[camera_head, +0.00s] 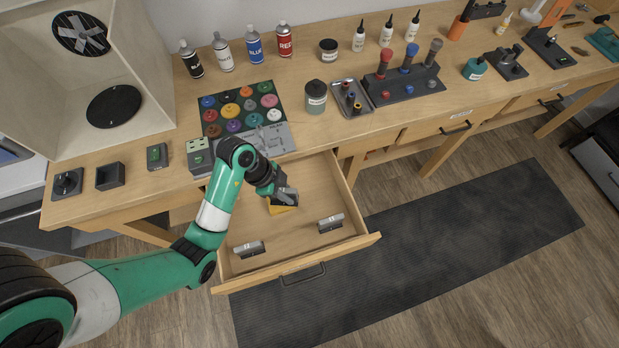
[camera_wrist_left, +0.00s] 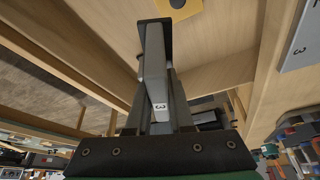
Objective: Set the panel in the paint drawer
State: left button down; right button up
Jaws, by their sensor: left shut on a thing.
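The paint drawer (camera_head: 300,262) is pulled open below the bench front. My left gripper (camera_head: 284,194) is over the drawer's back half, shut on a grey panel. In the left wrist view the panel (camera_wrist_left: 154,65) is a long grey piece with a white label reading 3, held between the dark fingers (camera_wrist_left: 158,118). A yellow piece (camera_head: 283,209) lies on the drawer floor just under the gripper; part of it also shows in the left wrist view (camera_wrist_left: 178,12). Whether the panel touches the floor is unclear. My right gripper is not in view.
Two small grey labelled blocks, one (camera_head: 249,249) at front left and one (camera_head: 331,222) at right, stand in the drawer. A board of coloured paint pots (camera_head: 240,108) lies on the bench behind. The drawer's front middle is bare.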

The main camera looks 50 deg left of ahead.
pick_arm(q)
jog(key=w+f+b, duration=0.1)
jog(key=w+f, duration=0.2)
jog(key=w, duration=0.1)
jog(key=w+f+b, duration=0.1)
jog(key=w+f, duration=0.2)
jog(key=w, duration=0.1)
jog(key=w+f+b, duration=0.2)
jog(key=w+f, duration=0.1)
jog(key=w, duration=0.1)
jog(key=shift+w, duration=0.15)
jog(key=shift+w+f+b, duration=0.15)
jog(key=shift+f+b, duration=0.6)
jog(key=shift+f, duration=0.9)
jog(key=shift+f, duration=0.1)
jog(key=c, duration=0.8)
grip_release()
